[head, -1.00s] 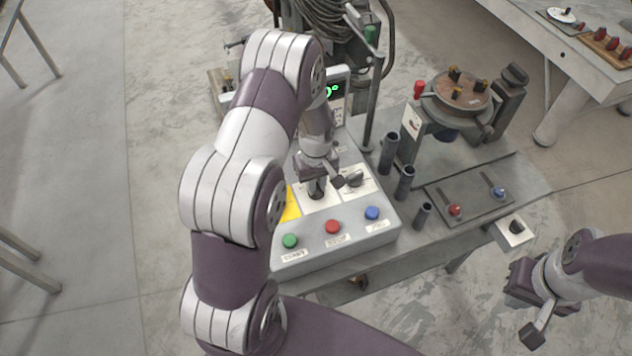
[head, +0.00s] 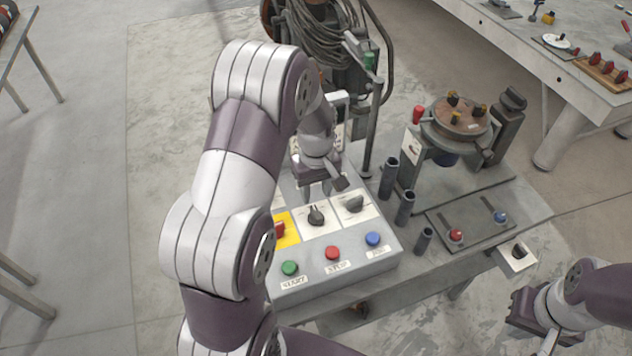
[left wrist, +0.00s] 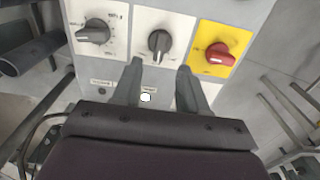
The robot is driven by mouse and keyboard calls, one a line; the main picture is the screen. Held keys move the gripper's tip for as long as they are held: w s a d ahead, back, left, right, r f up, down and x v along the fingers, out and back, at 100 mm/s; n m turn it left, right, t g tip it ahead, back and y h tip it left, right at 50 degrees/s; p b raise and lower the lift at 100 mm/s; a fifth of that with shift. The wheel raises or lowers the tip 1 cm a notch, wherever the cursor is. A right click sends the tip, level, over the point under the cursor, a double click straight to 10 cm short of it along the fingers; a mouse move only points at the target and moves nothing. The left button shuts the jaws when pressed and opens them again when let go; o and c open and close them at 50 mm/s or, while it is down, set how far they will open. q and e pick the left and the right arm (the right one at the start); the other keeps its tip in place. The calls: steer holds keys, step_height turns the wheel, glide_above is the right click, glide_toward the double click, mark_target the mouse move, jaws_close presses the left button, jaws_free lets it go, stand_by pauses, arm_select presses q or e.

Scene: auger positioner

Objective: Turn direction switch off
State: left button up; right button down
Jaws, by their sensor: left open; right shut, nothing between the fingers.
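A black rotary knob (head: 316,215) on a white plate sits in the middle of the control box's row of switches. It appears to be the direction switch, but its label is too small to read. It also shows in the left wrist view (left wrist: 159,42), its pointer running nearly up and down there. My left gripper (head: 322,190) is open and empty, above and behind this knob. In the left wrist view its fingertips (left wrist: 160,70) stand apart, just short of the knob. My right gripper (head: 528,322) is shut and empty at the lower right, away from the box.
A red switch (left wrist: 221,53) on yellow and another black knob (head: 353,203) flank the middle knob. Green (head: 289,268), red (head: 332,253) and blue (head: 373,239) buttons line the box's front. Upright dark tubes (head: 405,207) and a round fixture (head: 460,118) stand to the right.

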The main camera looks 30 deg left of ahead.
arm_select(q)
step_height(320, 180, up, 5)
steer(key=shift+r, duration=0.1)
stand_by(0.4)
steer(key=s+d+m+t, duration=0.1)
steer(key=s+d+m, duration=0.7)
steer(key=s, duration=0.5)
steer(key=shift+s+d+r+m, duration=0.2)
steer(key=shift+r+m, duration=0.1)
steer(key=shift+m, duration=0.8)
steer(key=shift+s, duration=0.15)
